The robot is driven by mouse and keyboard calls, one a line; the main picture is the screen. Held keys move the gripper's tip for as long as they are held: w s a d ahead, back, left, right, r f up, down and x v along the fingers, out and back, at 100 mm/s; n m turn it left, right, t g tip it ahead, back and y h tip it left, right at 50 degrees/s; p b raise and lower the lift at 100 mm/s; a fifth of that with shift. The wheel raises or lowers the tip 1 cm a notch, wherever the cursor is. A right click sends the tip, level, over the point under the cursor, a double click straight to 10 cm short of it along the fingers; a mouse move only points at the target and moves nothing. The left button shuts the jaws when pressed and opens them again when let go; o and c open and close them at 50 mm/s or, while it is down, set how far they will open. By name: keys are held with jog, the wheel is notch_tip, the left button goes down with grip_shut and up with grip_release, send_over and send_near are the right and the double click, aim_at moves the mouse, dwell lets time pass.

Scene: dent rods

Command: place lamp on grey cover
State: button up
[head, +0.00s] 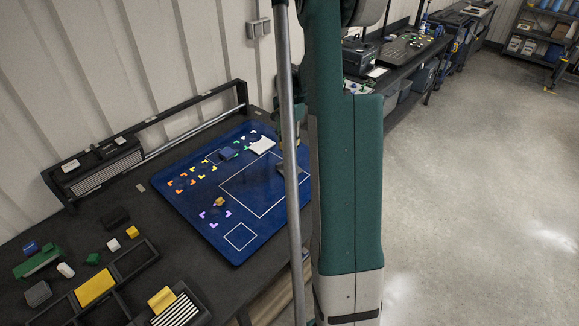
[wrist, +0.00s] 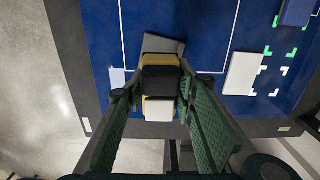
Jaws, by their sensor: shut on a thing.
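The lamp (wrist: 160,82), a small block with a black middle, yellow parts and a white end, sits between the fingers of my gripper (wrist: 158,92) in the wrist view. My gripper is shut on it. The grey cover (wrist: 163,44) is a flat grey piece on the blue mat, just beyond the lamp, and the lamp hides its near edge. I cannot tell whether the lamp touches the cover.
The blue mat (head: 205,205) has white outlines and coloured corner marks. A white block (wrist: 242,73) and a blue block (wrist: 297,12) lie to the right in the wrist view. Black trays (head: 132,262) and several loose blocks stand at the left of the table in the head view.

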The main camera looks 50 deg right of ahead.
send_over(289, 169)
jog(key=shift+f, duration=3.15)
jog(key=shift+f, duration=1.85)
jog(key=shift+f, duration=0.15)
jog(key=o, duration=1)
jog(key=shift+r, duration=0.2)
jog(key=shift+r, duration=6)
